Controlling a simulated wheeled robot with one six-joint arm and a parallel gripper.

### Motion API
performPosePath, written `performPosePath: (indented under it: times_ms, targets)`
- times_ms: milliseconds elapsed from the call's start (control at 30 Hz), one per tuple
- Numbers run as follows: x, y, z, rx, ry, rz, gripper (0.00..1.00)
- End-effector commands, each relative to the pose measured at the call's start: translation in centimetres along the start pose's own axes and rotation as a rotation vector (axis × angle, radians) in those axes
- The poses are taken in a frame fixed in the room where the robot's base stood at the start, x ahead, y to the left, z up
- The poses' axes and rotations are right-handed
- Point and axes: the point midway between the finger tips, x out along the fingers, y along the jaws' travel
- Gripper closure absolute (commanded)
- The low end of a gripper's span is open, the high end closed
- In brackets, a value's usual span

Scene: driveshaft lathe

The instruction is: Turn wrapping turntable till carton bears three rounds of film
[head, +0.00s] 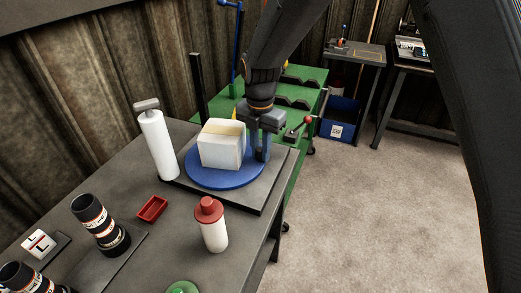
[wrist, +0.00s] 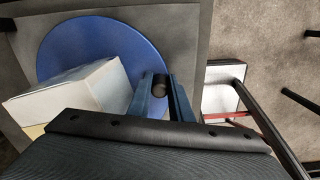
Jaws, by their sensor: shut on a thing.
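The blue round turntable (head: 222,184) lies on a dark base plate at the bench's far end; it also shows in the wrist view (wrist: 90,40). A pale, box-shaped carton (head: 221,152) stands on it, whitish on the sides and yellowish on part of the top; it also shows in the wrist view (wrist: 80,92). I cannot count any rounds of film. A white film roll (head: 157,145) stands upright left of the turntable. My gripper (head: 261,153) points down at the turntable's right edge, beside the carton. In the wrist view its fingers are shut on a dark upright knob (wrist: 158,87).
A white bottle with a red cap (head: 212,224), a small red tray (head: 152,209) and black cylindrical parts (head: 98,223) stand on the bench nearer me. A green cart (head: 296,97) with a red-knobbed lever stands behind. Open floor lies to the right.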

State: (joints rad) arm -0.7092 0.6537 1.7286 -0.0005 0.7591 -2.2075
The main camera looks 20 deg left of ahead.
Motion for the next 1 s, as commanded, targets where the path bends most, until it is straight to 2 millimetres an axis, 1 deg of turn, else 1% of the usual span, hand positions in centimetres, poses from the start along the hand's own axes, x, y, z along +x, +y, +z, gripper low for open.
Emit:
performPosePath:
  times_ms: [33,100,133,467,567,800,900,1000]
  targets:
    - [-0.1,0.2,0.0,-0.001,-0.002,0.003,0.78]
    - [-0.1,0.1,0.0,0.0,-0.001,0.003,0.66]
    - [-0.1,0.1,0.0,0.0,-0.001,0.003,0.62]
    - [-0.3,0.0,0.1,0.002,-0.001,0.002,0.62]
    - [-1.2,0.1,0.1,0.002,-0.002,0.004,0.62]
    - [-5.0,0.1,0.1,0.002,-0.002,0.004,0.62]
    - [-6.4,0.1,0.1,0.002,-0.002,0.003,0.62]
    - [-7.3,0.1,0.1,0.002,-0.002,0.003,0.62]
